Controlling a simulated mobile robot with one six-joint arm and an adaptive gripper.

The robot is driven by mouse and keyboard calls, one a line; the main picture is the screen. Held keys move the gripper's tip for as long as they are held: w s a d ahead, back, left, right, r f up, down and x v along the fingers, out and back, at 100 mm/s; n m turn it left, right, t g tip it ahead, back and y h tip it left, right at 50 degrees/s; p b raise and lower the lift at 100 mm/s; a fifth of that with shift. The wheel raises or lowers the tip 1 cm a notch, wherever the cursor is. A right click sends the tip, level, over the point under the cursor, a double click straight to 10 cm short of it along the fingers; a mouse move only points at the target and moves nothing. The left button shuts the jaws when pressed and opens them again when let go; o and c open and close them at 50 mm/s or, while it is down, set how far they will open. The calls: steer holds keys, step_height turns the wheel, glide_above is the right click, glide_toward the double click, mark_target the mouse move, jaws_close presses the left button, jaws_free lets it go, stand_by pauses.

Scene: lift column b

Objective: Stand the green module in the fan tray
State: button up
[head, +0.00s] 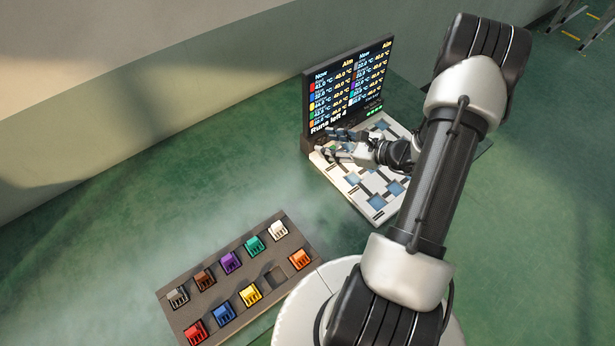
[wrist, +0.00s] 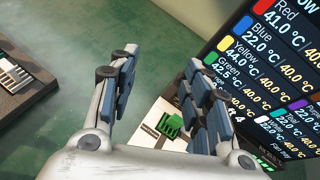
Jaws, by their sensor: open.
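The green module (wrist: 172,126) shows in the wrist view on the pale fan tray (wrist: 150,128), in the gap between my fingers. I cannot tell whether it is fully seated. The fan tray (head: 345,186) is a white board with several blue-grey square spots. My gripper (head: 328,146) is over its far left end, near the display. In the wrist view its fingers (wrist: 160,75) are apart, with nothing clasped between them.
The dark display (head: 350,85) stands along the tray's back edge, close to my gripper, and lists module temperatures and "Runs left 4". A brown rack (head: 180,322) at the lower left holds several coloured modules and has one empty slot (head: 275,278). Green floor lies between rack and tray.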

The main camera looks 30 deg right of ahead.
steer(key=s+a+r+n+g+y, duration=0.2)
steer(key=s+a+r+n+g, duration=0.15)
steer(key=a+r+n, duration=0.6)
steer(key=s+a+r+n+g+y, duration=0.15)
steer(key=a+r+n+g, duration=0.45)
steer(key=a, duration=0.7)
steer(key=s+a+r+n+t+h, duration=0.1)
steer(key=s+r+n+h, duration=0.3)
steer(key=s, duration=0.4)
steer(key=s+r+n+t+h, duration=0.1)
steer(key=s+r+n+h, duration=0.4)
steer(key=s+n, duration=0.3)
steer(key=shift+a+r+n, duration=0.4)
steer(key=shift+r+n, duration=0.05)
steer(key=shift+n, duration=0.3)
